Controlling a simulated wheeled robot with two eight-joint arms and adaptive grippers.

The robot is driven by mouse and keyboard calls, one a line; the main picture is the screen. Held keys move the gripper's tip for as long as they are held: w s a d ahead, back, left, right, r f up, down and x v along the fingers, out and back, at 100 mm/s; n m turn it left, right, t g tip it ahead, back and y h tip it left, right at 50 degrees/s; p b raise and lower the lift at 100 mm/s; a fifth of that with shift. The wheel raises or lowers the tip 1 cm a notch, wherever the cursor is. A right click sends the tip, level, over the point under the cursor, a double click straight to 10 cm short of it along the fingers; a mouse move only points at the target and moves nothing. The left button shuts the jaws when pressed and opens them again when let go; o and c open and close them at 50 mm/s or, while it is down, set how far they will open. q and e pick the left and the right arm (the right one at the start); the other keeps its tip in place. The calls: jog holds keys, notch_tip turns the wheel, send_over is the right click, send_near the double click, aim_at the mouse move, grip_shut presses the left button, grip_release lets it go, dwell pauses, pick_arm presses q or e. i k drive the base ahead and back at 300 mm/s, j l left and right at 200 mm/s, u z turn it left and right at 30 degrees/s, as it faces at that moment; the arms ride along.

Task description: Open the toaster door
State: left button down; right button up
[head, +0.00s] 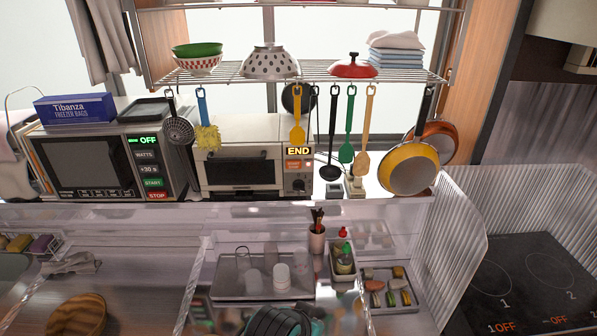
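The toaster (222,142) is a cream toaster oven standing on the back counter, in the middle of the view. Its front door (240,172) has a dark glass window and looks closed. A control panel at the right of its front has a lit END display (299,151) and a dark knob (298,185). Hanging utensils cover part of its top and front edge.
A microwave (85,165) stands left of the toaster. A yellow spatula (297,125), a skimmer (178,125) and pans hang from the wire shelf. Below, a tray (228,290) holds glasses. A black and teal object (280,322) is cut off at the bottom edge.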

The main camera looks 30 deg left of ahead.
aim_at(236, 166)
jog(key=u, duration=1.45)
